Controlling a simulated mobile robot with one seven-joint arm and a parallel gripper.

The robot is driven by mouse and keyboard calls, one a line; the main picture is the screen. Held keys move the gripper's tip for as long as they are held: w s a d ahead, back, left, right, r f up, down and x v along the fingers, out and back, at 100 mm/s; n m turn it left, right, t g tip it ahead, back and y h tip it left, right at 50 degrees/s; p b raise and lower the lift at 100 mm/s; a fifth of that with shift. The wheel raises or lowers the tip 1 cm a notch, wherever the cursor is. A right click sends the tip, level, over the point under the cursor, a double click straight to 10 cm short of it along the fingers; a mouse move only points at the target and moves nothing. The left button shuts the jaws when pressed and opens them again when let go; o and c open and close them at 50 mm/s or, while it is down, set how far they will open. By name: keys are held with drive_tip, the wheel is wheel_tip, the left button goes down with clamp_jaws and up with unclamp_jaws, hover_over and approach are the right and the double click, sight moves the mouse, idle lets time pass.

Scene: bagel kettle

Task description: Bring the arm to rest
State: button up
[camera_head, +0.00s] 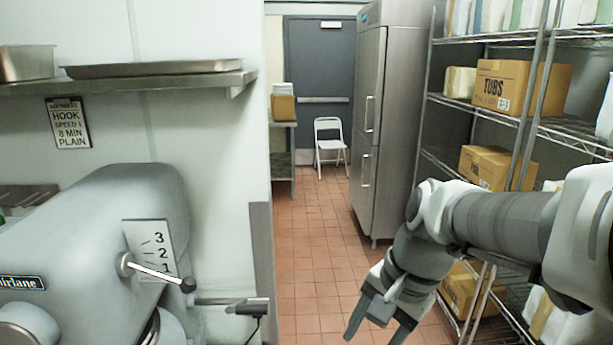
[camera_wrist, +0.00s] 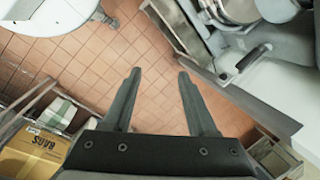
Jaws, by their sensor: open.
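My gripper (camera_head: 376,334) hangs at the lower right of the head view, its fingers pointing down over the tiled floor. In the wrist view my gripper (camera_wrist: 158,75) shows two fingers spread apart with only floor between them. It is open and empty. My arm comes in from the right edge of the head view and bends down at the wrist, in front of the wire shelves.
A grey mixer (camera_head: 90,235) with a speed lever (camera_head: 160,273) stands at left. Wire shelving with boxes (camera_head: 520,86) is close behind my arm at right. A steel fridge (camera_head: 385,120) and white chair (camera_head: 329,140) stand farther back. The tiled aisle (camera_head: 312,240) is clear.

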drive_tip(key=s+d+r+n+t+h, duration=0.2)
drive_tip(key=s+d+r+n+t, duration=0.1)
drive_tip(key=n, duration=0.5)
drive_tip(key=shift+s+d+r+n+t+h, duration=0.15)
drive_tip(key=shift+s+d+n+t+h, duration=0.2)
drive_tip(key=shift+s+d+t, duration=1)
drive_tip(key=shift+s+a+g, duration=0.35)
drive_tip(key=shift+s+g, duration=0.05)
drive_tip(key=shift+g, duration=0.15)
drive_tip(key=shift+c, duration=0.6)
drive_tip(key=shift+a, duration=0.15)
